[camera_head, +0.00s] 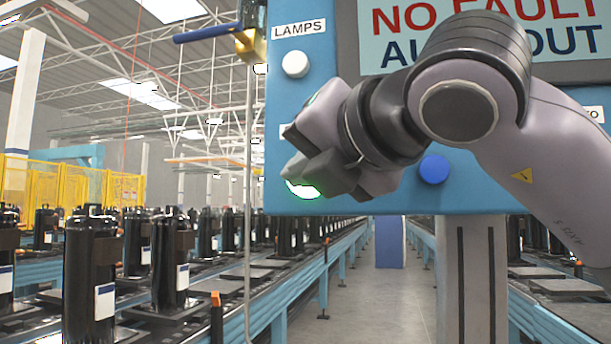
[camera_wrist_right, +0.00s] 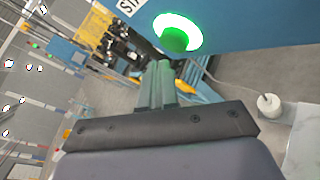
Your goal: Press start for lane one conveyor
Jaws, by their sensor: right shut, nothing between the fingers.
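A blue control panel (camera_head: 310,120) fills the upper middle of the head view. A glowing green button (camera_head: 303,190) sits near its lower left corner, partly covered by my right gripper (camera_head: 305,170). In the right wrist view the same button (camera_wrist_right: 177,36) has a bright glowing rim, beside a partly cut-off label beginning "STA" (camera_wrist_right: 130,6). My right gripper's fingers (camera_wrist_right: 164,72) are shut and empty. Their tips are very close to the button; I cannot tell whether they touch it. My left gripper is not in view.
A white button (camera_head: 295,64) under a "LAMPS" label and a blue button (camera_head: 434,169) are on the panel. Its screen (camera_head: 590,40) reads "NO FAULT". Conveyors (camera_head: 290,285) carrying black compressors (camera_head: 92,270) run on the left. An open aisle (camera_head: 385,300) lies below the panel.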

